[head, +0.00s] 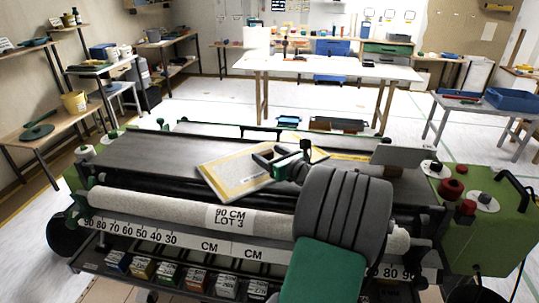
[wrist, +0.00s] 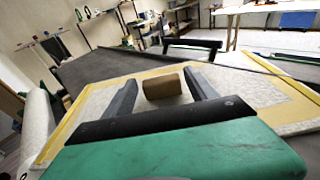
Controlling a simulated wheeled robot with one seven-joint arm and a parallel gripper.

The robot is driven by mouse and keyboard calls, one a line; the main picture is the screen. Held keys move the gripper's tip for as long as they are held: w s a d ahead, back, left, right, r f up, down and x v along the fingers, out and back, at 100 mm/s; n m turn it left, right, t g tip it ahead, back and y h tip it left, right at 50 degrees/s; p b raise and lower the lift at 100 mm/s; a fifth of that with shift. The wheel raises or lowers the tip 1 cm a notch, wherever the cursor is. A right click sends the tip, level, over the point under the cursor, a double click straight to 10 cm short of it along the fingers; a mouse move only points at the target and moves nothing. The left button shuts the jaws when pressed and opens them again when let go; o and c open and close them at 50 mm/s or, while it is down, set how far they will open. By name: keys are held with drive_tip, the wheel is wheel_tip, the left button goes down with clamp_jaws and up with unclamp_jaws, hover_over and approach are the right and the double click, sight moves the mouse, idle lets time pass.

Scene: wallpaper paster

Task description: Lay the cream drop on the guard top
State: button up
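A cream speckled panel with yellow edges, which looks like the cream drop (head: 225,172), lies flat and askew over the dark top of the machine, which looks like the guard top (head: 140,152). I cannot tell whether it touches all along. The panel also fills the middle of the wrist view (wrist: 265,92). My gripper (head: 268,158) is just over the panel with its fingers apart. A small brown block (wrist: 162,88) shows between the fingertips, with narrow gaps on both sides. I cannot tell whether it is fixed to the panel.
A light roll (head: 150,207) marked "90 CM LOT 3" lies along the machine's near side. Several labelled boxes (head: 195,280) sit below it. A green end housing with red knobs (head: 452,189) stands at the right. A white table (head: 340,68) stands beyond, across clear floor.

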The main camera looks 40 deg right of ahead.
drive_tip(key=shift+o, duration=0.8)
drive_tip(key=shift+s+r, duration=0.15)
drive_tip(key=shift+s, duration=0.1)
drive_tip(key=v, duration=1.1)
drive_tip(key=shift+s, duration=0.3)
drive_tip(key=shift+r, duration=0.1)
